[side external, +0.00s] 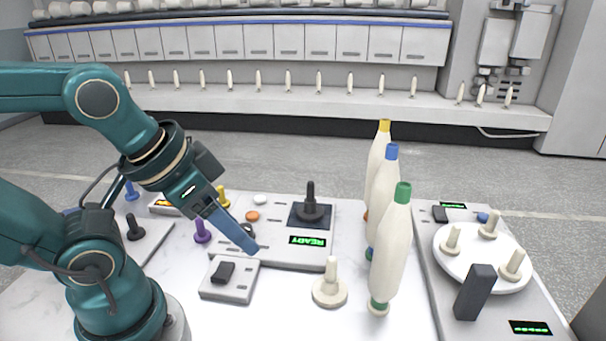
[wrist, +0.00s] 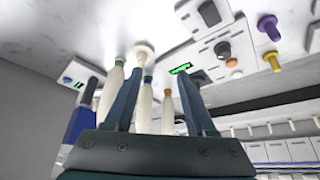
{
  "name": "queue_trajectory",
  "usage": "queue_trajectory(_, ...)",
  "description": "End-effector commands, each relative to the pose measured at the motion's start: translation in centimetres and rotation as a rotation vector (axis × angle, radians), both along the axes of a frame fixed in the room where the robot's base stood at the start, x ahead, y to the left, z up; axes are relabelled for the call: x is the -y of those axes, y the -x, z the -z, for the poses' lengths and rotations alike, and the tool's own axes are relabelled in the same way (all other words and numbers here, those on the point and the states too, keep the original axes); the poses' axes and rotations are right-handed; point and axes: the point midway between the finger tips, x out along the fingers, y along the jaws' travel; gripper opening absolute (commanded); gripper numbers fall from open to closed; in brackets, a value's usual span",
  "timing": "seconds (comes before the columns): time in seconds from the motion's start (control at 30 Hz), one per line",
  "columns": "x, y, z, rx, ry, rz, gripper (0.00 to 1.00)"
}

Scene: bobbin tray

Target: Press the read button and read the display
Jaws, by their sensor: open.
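The middle grey panel (side external: 275,261) has a small green display (side external: 307,240) whose text looks like READY, turned upside down. A white button (side external: 260,200) and an orange button (side external: 252,216) sit on its left part; I cannot tell which one is the read button. A black post on a dark square base (side external: 310,208) stands behind the display. My gripper (side external: 246,240) is open and empty, tilted down, over the panel's left front part; height above it is unclear. In the wrist view its two fingers (wrist: 157,82) are apart, with the display (wrist: 180,68) and orange button (wrist: 232,63) beyond.
A small box with a black rocker switch (side external: 222,272) lies in front of the panel. A pale peg on a disc (side external: 330,287) and several tall bobbins (side external: 391,250) stand right. Farther right is another panel with a white turntable (side external: 480,265). A purple peg (side external: 202,231) stands left.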

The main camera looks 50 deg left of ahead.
Motion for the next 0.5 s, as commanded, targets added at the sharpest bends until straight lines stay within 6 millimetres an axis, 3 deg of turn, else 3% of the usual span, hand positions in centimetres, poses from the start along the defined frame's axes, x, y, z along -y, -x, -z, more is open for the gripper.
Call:
queue_trajectory(0.17, 0.00, 0.00, 0.00, 0.000, 0.000, 0.000, 0.56)
queue_trajectory(0.2, 0.00, 0.00, 0.00, 0.000, 0.000, 0.000, 0.52)
queue_trajectory(0.33, 0.00, 0.00, 0.00, 0.000, 0.000, 0.000, 0.02)
queue_trajectory(0.5, 0.00, 0.00, 0.00, 0.000, 0.000, 0.000, 0.00)
